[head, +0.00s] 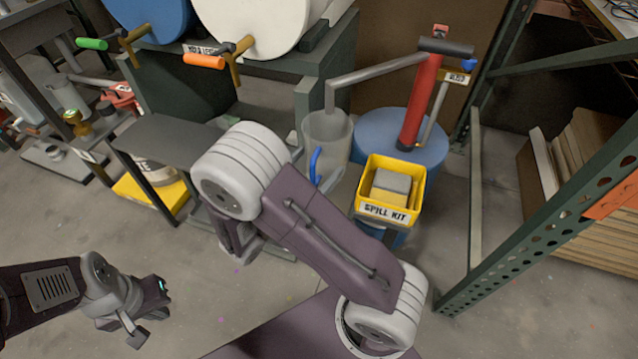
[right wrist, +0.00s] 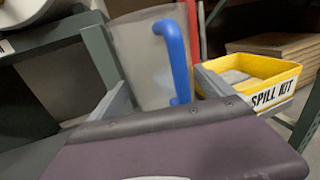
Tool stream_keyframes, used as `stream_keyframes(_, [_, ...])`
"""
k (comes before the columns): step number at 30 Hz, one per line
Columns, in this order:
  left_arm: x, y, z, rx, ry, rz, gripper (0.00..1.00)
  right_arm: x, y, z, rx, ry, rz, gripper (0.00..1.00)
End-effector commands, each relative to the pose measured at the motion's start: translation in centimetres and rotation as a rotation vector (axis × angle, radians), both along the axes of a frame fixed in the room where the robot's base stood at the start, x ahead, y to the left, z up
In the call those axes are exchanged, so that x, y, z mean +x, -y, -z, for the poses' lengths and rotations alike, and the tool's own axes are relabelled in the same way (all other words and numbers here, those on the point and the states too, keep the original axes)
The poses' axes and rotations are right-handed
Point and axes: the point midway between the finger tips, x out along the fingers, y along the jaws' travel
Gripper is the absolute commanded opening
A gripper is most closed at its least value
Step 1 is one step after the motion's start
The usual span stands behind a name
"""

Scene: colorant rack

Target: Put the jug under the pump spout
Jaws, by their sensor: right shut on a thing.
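The jug (head: 327,138) is a clear, tapered container with a blue handle, upright at the centre of the head view; it also shows in the right wrist view (right wrist: 145,60). The pump (head: 422,100) is a red cylinder with a dark crossbar, on a blue drum. Its grey spout (head: 375,72) reaches left and bends down over the jug's mouth; whether the tip is inside the rim I cannot tell. My right gripper (right wrist: 162,85) is shut on the jug at its handle side, mostly hidden in the head view by my arm. My left gripper (head: 138,312) is low at the left, away from the jug.
A yellow spill kit bin (head: 390,190) with sponges stands just right of the jug, in front of the blue drum (head: 432,150). A green metal rack (head: 545,215) is at the right. A dark bench (head: 165,135) stands left of my right arm.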

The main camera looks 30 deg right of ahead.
Motion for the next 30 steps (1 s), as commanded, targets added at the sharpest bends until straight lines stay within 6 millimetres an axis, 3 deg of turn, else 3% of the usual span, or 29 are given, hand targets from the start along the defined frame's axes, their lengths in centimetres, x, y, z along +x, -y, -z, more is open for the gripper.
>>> stream_keyframes(6, [0.0, 0.0, 0.7, 0.000, 0.000, 0.000, 0.00, 0.0, 0.0, 1.1, 0.000, 0.001, 0.000, 0.49])
stream_keyframes(12, [0.0, 0.0, 2.9, 0.000, 0.000, 0.000, 0.00, 0.0, 0.0, 4.6, -0.001, 0.000, 0.000, 0.49])
stream_keyframes(23, [0.0, 0.0, 2.7, 0.000, 0.000, 0.000, 0.00, 0.0, 0.0, 4.7, -0.001, 0.000, 0.000, 0.49])
stream_keyframes(24, [0.0, 0.0, 2.6, 0.000, 0.000, 0.000, 0.00, 0.0, 0.0, 4.6, 0.000, 0.000, 0.000, 1.00])
stream_keyframes(30, [0.0, 0.0, 2.6, 0.000, 0.000, 0.000, 0.00, 0.0, 0.0, 4.6, 0.000, 0.001, 0.000, 1.00])
